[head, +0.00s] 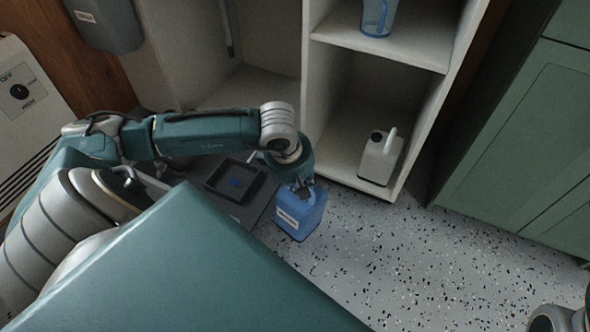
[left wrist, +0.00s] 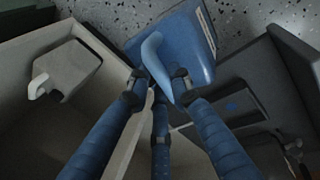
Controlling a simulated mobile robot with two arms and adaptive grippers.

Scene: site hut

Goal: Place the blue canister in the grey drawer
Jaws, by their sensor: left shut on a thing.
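The blue canister (head: 299,216) hangs from my left gripper (head: 292,186), with a pale label on its side. In the left wrist view the canister (left wrist: 205,45) is at the top. My left gripper (left wrist: 160,88) is shut on its lighter blue handle. A dark grey unit (head: 262,204) with a square recess is just left of the canister. In the left wrist view a grey box-like edge (left wrist: 290,65) is to the right. I cannot tell whether either is the grey drawer.
A pale shelf unit (head: 385,46) stands behind, with a white canister (head: 381,157) low and a blue-handled jug (head: 377,16) above. Green cabinets (head: 530,130) are at right. The speckled floor (head: 390,250) is clear. A pale heater (head: 28,95) is at left.

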